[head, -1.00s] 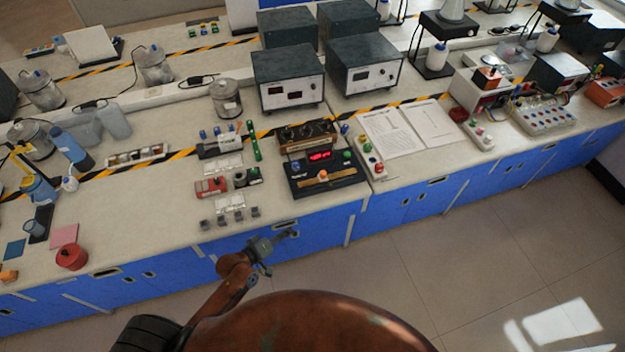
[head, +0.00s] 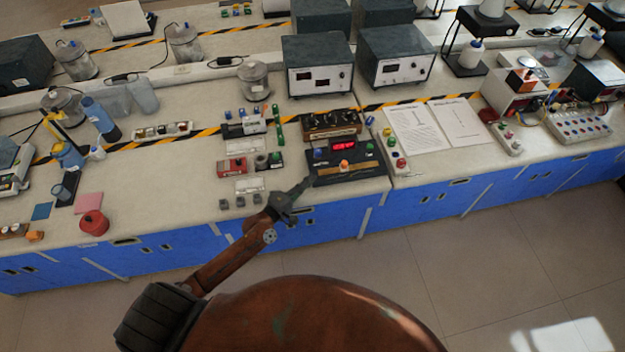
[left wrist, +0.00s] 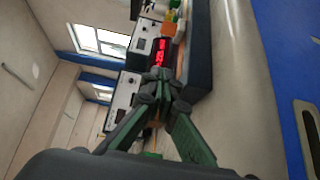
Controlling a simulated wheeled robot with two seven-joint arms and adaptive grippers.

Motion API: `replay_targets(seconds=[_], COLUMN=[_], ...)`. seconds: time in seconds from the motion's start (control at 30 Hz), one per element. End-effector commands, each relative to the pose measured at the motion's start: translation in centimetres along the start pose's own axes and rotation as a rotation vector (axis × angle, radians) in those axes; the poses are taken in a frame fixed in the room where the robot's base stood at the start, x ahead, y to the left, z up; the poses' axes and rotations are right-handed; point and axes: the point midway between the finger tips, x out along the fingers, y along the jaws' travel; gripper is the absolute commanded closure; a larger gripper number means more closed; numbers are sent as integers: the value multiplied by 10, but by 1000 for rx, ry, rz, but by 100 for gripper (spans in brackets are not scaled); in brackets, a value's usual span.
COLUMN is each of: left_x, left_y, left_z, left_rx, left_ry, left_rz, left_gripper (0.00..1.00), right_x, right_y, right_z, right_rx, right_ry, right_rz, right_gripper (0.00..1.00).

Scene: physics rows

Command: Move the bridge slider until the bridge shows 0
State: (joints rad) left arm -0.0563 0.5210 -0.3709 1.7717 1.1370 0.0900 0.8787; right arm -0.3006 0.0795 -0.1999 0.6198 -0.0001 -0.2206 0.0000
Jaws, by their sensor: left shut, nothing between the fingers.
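The bridge (head: 352,170) is a black box near the bench's front edge, with a lit red display (head: 344,145). An orange slider knob (head: 344,164) sits on its front part, near the middle. The display digits are too small to read. My left gripper (head: 304,184) is shut and empty, just left of the bridge's front left corner. In the left wrist view its closed fingers (left wrist: 160,88) point toward the bridge, with the red display (left wrist: 160,52) and an orange part (left wrist: 168,30) beyond them. I cannot tell whether the fingers touch the box. My right gripper is not in view.
A resistance box with several knobs (head: 331,124) stands behind the bridge. A red module (head: 232,166) and small grey blocks (head: 240,201) lie to its left. Open papers (head: 434,124) lie to its right. The bench front (head: 410,205) is blue, with clear floor before it.

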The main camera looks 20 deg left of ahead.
Motion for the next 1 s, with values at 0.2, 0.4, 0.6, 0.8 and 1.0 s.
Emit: replay_targets(seconds=[0.2, 0.4, 0.6, 0.8, 1.0], left_x=[48, 82, 97, 101, 101], left_y=[2, 2, 1, 0, 0], left_z=[0, 9, 24, 29, 29], left_rx=[0, -3, 0, 2, 2], left_ry=[0, -2, -1, 0, -1], left_rz=[3, 0, 0, -1, -1], left_gripper=[100, 100, 100, 100, 100], right_x=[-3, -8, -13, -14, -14], right_y=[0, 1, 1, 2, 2], right_z=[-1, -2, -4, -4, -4], right_rx=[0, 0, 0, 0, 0], right_ry=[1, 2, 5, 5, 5], right_rz=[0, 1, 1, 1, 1], right_gripper=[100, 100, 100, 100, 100])
